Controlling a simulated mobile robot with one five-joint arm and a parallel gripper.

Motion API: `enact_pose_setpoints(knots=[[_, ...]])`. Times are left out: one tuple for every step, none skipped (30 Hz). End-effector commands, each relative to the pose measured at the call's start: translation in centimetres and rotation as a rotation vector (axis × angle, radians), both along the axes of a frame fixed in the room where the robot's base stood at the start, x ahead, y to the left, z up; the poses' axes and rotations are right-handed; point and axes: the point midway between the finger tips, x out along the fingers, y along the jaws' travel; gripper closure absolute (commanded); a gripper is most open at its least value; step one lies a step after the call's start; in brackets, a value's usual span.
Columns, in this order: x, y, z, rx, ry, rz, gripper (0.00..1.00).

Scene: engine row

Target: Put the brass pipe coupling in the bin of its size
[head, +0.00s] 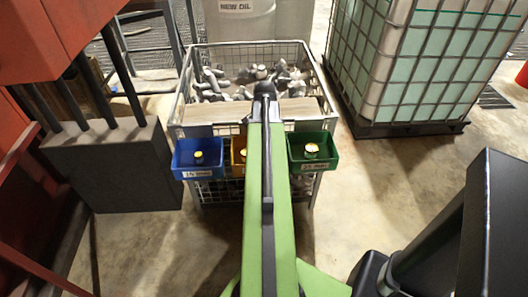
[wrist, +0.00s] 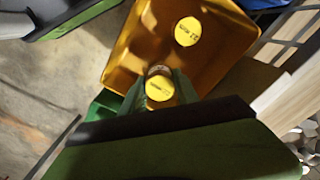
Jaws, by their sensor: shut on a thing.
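In the wrist view my gripper (wrist: 159,87) is shut on the brass pipe coupling (wrist: 160,90), whose yellow labelled top faces the camera. The held coupling shows over the near part of the orange bin (wrist: 125,65); I cannot tell whether it touches the bin. Another yellow-topped piece (wrist: 188,31) is in that bin. In the head view the orange bin (head: 238,144) is mostly hidden behind my arm, and my gripper's fingers are hidden. The blue bin (head: 184,162) is to its left, the green bin (head: 326,166) to its right.
The bins hang on the front of a wire crate (head: 190,105) filled with grey metal parts, with a wooden board along its near side. A caged liquid tank (head: 415,65) stands right, a dark block (head: 115,165) with rods left. Some concrete floor is clear at front right.

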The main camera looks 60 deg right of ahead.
Motion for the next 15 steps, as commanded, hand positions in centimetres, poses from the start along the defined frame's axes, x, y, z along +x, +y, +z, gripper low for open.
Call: enact_pose_setpoints(knots=[[-0.27, -0.24, -1.45, 0.000, 0.000, -0.006, 1.00], [-0.35, -0.32, -1.48, 0.000, 0.000, -0.007, 1.00], [-0.43, -0.39, -1.32, 0.000, 0.000, -0.009, 1.00], [-0.47, -0.44, -1.15, 0.000, 0.000, -0.010, 1.00], [-0.50, -0.47, -1.03, 0.000, 0.000, -0.010, 1.00], [-0.55, -0.53, -0.99, 0.000, 0.000, -0.011, 1.00], [-0.59, -0.56, -0.98, 0.000, 0.000, -0.012, 1.00], [-0.62, -0.59, -0.98, 0.000, 0.000, -0.013, 1.00], [-0.67, -0.63, -1.06, 0.000, 0.000, -0.014, 1.00], [-0.69, -0.67, -1.18, 0.000, 0.000, -0.014, 1.00], [-0.73, -0.68, -1.33, 0.000, 0.000, -0.015, 1.00], [-0.75, -0.71, -1.48, 0.000, 0.000, -0.015, 1.00], [-0.76, -0.73, -1.57, 0.000, 0.000, -0.015, 1.00], [-0.77, -0.74, -1.66, 0.000, 0.000, -0.016, 1.00], [-0.80, -0.74, -1.79, 0.000, 0.000, -0.016, 1.00]])
